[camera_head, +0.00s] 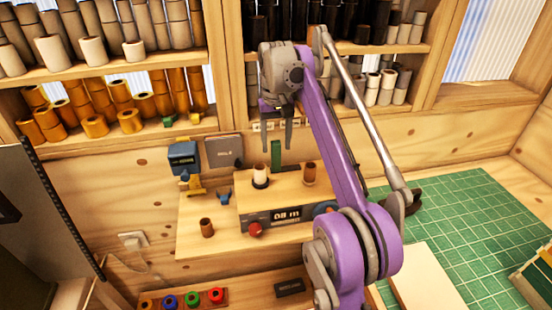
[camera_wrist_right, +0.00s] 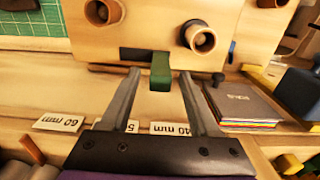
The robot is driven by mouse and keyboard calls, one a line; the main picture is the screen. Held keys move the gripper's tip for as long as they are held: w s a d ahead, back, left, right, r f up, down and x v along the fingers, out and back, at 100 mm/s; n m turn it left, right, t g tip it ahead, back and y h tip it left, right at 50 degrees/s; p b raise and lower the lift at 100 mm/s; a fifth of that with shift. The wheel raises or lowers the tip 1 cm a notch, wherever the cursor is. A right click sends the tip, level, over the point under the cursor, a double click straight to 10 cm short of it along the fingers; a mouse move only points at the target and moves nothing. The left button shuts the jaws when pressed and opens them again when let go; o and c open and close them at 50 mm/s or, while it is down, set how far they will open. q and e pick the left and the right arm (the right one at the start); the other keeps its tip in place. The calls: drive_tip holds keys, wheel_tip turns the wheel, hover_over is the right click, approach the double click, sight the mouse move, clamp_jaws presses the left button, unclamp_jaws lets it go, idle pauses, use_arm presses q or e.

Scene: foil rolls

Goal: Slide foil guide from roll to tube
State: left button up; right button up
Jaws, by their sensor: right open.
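A small green upright piece (camera_head: 275,153), which may be the foil guide, stands at the back edge of a wooden block (camera_head: 288,190). A pale roll (camera_head: 261,173) stands in a dark collar on the block's left, and a brown tube (camera_head: 310,173) stands on its right. My right gripper (camera_head: 276,149) points down over the green piece, open and empty. In the right wrist view, the green piece (camera_wrist_right: 160,73) shows between the fingertips (camera_wrist_right: 160,78), with a gap on each side. The left gripper is not in view.
The block's front has a display and a red knob (camera_head: 255,229). A loose brown tube (camera_head: 207,227) stands to its left. A grey notebook (camera_head: 224,150) and blue device (camera_head: 184,157) are behind left. Shelves of rolls line the back. A green mat (camera_head: 470,225) lies right.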

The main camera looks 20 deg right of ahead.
sight(276, 155)
wheel_tip(276, 155, down, 4)
drive_tip(key=shift+w+f+b, duration=0.1)
drive_tip(key=shift+f+b, duration=0.15)
drive_tip(key=shift+b, duration=0.15)
drive_tip(key=shift+c, duration=0.4)
clamp_jaws()
idle(0.8)
